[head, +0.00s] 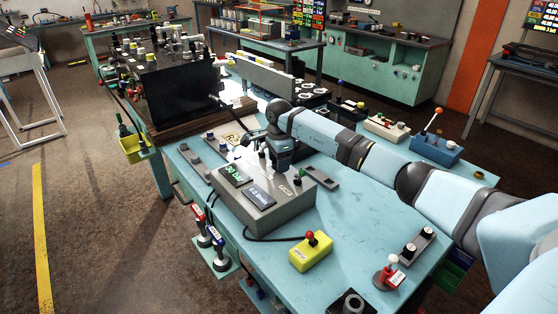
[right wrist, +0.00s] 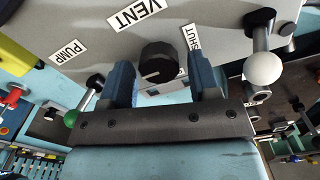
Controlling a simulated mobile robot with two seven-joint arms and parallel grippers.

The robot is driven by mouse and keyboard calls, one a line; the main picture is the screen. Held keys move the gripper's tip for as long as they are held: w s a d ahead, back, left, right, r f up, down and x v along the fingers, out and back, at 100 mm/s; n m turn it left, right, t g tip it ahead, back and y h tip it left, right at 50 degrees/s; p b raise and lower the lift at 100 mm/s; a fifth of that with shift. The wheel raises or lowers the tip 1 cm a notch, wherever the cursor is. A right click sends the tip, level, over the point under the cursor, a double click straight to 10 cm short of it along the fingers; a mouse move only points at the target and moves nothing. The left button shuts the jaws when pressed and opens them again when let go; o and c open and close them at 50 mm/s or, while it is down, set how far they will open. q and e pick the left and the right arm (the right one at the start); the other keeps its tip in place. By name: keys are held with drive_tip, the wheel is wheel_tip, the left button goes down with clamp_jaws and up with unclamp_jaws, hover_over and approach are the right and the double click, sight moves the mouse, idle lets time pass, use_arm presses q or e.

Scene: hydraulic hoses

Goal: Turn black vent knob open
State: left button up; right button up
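The black vent knob (right wrist: 159,62) shows in the right wrist view on a grey panel (right wrist: 215,22), below a white VENT label (right wrist: 135,14). A SHUT label (right wrist: 194,37) is just to its right. My right gripper (right wrist: 163,75) is open, with one blue finger on each side of the knob and a visible gap to each. I cannot tell which way the knob points. In the head view my right gripper (head: 279,166) points down at the back of the grey control box (head: 262,222); the knob is hidden there. My left gripper is not in view.
A white-ball lever (right wrist: 262,68) stands close to the right finger, and a green-ball lever (right wrist: 72,117) stands to the left. A PUMP label (right wrist: 68,51) is on the panel.

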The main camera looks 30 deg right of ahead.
drive_tip(key=c, duration=0.7)
drive_tip(key=shift+m, duration=0.4)
drive_tip(key=m, duration=0.3)
drive_tip(key=shift+s+m, duration=0.1)
drive_tip(key=shift+m, duration=0.3)
drive_tip(key=m, duration=0.4)
drive_tip(key=shift+a, duration=0.1)
drive_tip(key=m, duration=0.5)
drive_tip(key=shift+s, duration=0.1)
drive_tip(key=shift+a+m+p, duration=0.15)
drive_tip(key=shift+m+p, duration=0.4)
drive_tip(key=shift+m, duration=1.75)
